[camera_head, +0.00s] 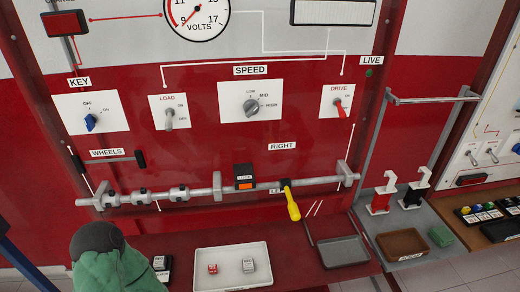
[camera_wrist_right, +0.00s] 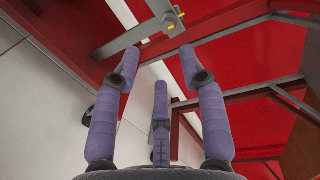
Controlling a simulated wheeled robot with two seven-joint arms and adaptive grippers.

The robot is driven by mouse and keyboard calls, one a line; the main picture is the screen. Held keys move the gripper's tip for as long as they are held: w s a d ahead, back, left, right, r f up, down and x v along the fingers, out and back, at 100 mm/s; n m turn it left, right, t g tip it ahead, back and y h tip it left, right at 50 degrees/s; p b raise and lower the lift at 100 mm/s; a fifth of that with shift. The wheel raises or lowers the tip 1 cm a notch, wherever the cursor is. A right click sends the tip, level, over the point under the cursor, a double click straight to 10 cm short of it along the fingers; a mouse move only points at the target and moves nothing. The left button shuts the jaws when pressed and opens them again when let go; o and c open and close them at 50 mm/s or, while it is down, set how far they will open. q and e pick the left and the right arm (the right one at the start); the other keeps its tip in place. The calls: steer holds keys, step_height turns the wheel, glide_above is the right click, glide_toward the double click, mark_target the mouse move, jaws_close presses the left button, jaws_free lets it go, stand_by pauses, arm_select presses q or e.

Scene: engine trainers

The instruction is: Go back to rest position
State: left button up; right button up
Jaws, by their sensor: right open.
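My right gripper (camera_wrist_right: 158,68) shows in the right wrist view with its purple fingers spread apart, open and with nothing between them. Past the fingertips are a grey metal bar with a bracket (camera_wrist_right: 165,15) and red panels; the fingers appear apart from them. The right gripper does not show in the head view. My left gripper is in neither view. A rounded green shape with a dark grey cap (camera_head: 98,240) rises at the bottom left of the head view; I cannot tell whether it is part of my arm.
A red trainer panel (camera_head: 215,95) carries switches and a dial. A grey shaft (camera_head: 205,193) crosses it, with a yellow-handled lever (camera_head: 292,207) on it. Below are a white tray (camera_head: 205,281) with two small blocks, a grey tray (camera_head: 342,251) and a brown tray (camera_head: 402,243).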

steer(key=w+a+r+n+g+y+p, duration=0.2)
steer(key=w+a+r+n+g+p, duration=0.2)
steer(key=w+a+r+n+g, duration=0.4)
steer(key=s+a+r+n+g+p, duration=0.1)
steer(key=s+a+r+n+g, duration=0.2)
steer(key=s+r, duration=0.4)
steer(key=s+a+r+n+g+p, duration=0.1)
steer(key=s+a+r+g, duration=0.4)
steer(key=r, duration=0.5)
steer(key=s+a+n, duration=0.1)
steer(key=s+a, duration=0.1)
steer(key=s, duration=0.1)
steer(key=shift+a+n, duration=0.4)
steer(key=shift+w, duration=0.1)
steer(key=shift+c, duration=0.2)
